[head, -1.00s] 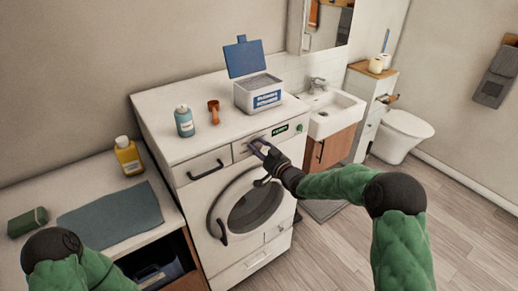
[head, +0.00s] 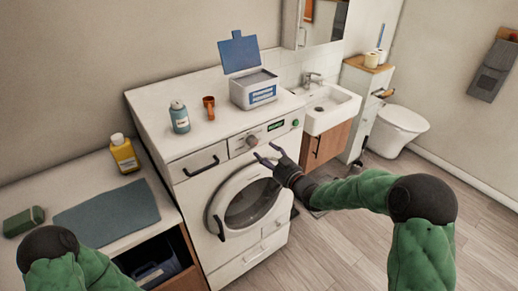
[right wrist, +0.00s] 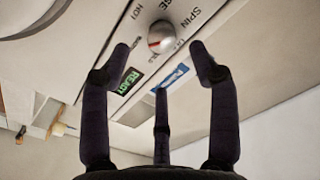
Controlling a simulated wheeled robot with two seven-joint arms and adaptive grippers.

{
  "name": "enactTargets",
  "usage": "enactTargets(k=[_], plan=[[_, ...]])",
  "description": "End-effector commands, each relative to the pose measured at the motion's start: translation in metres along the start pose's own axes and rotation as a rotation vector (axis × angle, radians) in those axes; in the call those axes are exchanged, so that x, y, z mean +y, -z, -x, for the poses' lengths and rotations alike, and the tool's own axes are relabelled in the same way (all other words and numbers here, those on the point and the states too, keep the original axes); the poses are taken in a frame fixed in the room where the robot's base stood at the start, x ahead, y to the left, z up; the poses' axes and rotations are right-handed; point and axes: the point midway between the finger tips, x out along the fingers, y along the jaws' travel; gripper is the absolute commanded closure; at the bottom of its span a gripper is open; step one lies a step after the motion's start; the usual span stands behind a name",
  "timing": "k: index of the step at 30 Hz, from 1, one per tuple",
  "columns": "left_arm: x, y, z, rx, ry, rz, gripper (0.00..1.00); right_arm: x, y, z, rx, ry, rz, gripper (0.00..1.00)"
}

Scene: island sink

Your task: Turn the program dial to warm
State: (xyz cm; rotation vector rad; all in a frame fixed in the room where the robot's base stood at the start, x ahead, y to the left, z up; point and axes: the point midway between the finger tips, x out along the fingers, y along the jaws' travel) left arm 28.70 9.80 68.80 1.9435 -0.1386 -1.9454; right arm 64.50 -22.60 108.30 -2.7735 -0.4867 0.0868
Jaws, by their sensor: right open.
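The program dial (head: 251,140) is a round silver knob on the washing machine's front panel. In the right wrist view the dial (right wrist: 160,37) shows a red mark across its face, with the printed words HOT and SPIN near it and other lettering partly hidden. My right gripper (head: 268,151) is open and empty in front of the panel, just below and right of the dial. In the right wrist view its fingertips (right wrist: 160,49) are spread on either side of the dial, apart from it. My left arm shows at the lower left; its gripper is out of view.
The round washer door (head: 252,203) is below, a drawer handle (head: 201,166) to the left.

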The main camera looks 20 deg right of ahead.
Motion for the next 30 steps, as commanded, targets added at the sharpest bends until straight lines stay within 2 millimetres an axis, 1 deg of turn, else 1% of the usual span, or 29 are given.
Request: enactTargets(k=[1, 3, 6, 10, 15, 26, 29, 30], plan=[[0.0, 0.0, 0.0, 0.0, 0.0, 0.0, 0.43, 0.001, 0.0, 0.011, -0.001, -0.002, 0.0, 0.39], [0.0, 0.0, 0.0, 0.0, 0.0, 0.0, 0.43, 0.001, 0.0, 0.022, -0.001, -0.002, 0.0, 0.39], [0.0, 0.0, 0.0, 0.0, 0.0, 0.0, 0.43, 0.001, -0.001, 0.035, -0.002, -0.001, 0.0, 0.39], [0.0, 0.0, 0.0, 0.0, 0.0, 0.0, 0.43, 0.0, -0.001, 0.044, -0.002, -0.001, 0.0, 0.39], [0.0, 0.0, 0.0, 0.0, 0.0, 0.0, 0.43, 0.0, -0.001, 0.048, -0.002, 0.0, 0.0, 0.39], [0.0, 0.0, 0.0, 0.0, 0.0, 0.0, 0.43, 0.0, -0.001, 0.048, -0.002, 0.0, 0.0, 0.39], [0.0, 0.0, 0.0, 0.0, 0.0, 0.0, 0.43, 0.001, -0.009, 0.047, -0.018, -0.008, -0.009, 0.39], [0.0, 0.0, 0.0, 0.0, 0.0, 0.0, 0.43, 0.002, -0.017, 0.046, -0.034, -0.017, -0.018, 0.39]])
